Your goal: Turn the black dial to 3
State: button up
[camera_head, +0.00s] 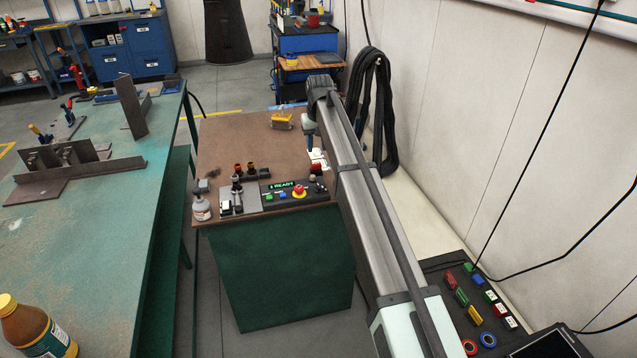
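A dark control panel (273,205) lies on the brown-topped bench. It has a lit green display (281,186) that seems to read "1 READY", small green and blue buttons, and a red mushroom button (299,191) on yellow. A small dark knob (316,169) shows at the panel's right end, close to my arm; it may be the black dial. Its pointer and numbers are too small to read. My gripper (309,146) hangs from the far end of my arm, above and behind the panel's right end, apart from it. Its fingers are too small to judge.
A yellow box (282,121) sits farther back on the bench. A green welding table (90,220) stands left.

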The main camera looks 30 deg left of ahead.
aim_at(319, 186)
jog(key=shift+g+h, duration=0.7)
jog(key=f, duration=0.4)
jog(key=s+d+f, duration=0.1)
jog(key=f, duration=0.9)
jog(key=shift+s+d, duration=0.25)
jog(key=shift+c, duration=0.2)
grip_shut()
